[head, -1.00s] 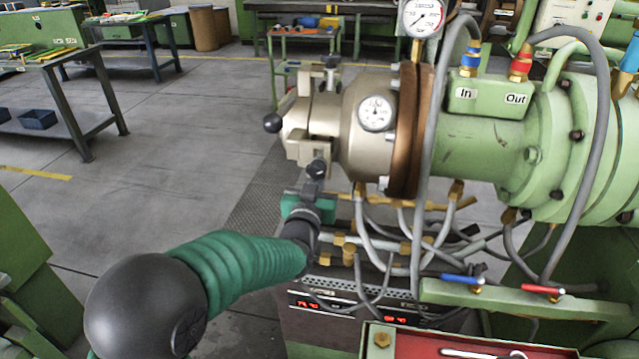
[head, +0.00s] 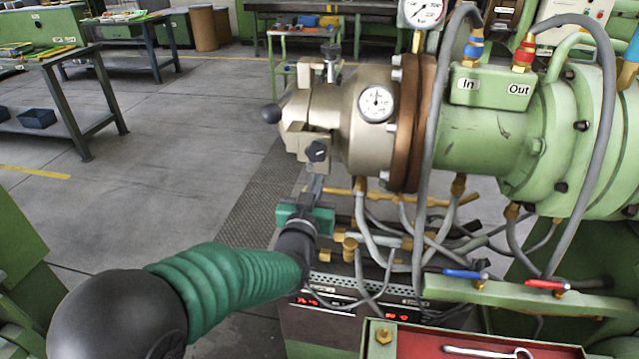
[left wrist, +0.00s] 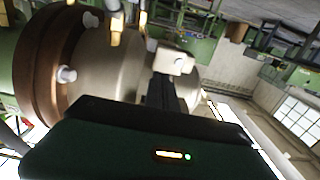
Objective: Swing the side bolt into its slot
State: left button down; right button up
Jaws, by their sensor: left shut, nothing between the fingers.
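The side bolt shows its black star knob (head: 316,151) at the near side of the beige extruder head (head: 350,120) in the head view. The knob sits in front of the lower slotted lug (head: 298,141); its shank is hidden, so I cannot tell how deep it lies in the slot. My left gripper (head: 316,180) is just below the knob, shut and empty, with a small gap to it. In the left wrist view its dark fingers (left wrist: 172,92) point toward a beige lug (left wrist: 172,62). My right gripper is not in view.
A second bolt (head: 331,52) stands upright on top of the head. Grey hoses (head: 372,235) and brass fittings hang below right. A red tray (head: 410,340) is at the front. Floor left of the head is clear.

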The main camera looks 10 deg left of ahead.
pick_arm(q)
jog(key=s, duration=0.7)
jog(key=shift+s+b, duration=0.15)
jog(key=shift+b, duration=0.2)
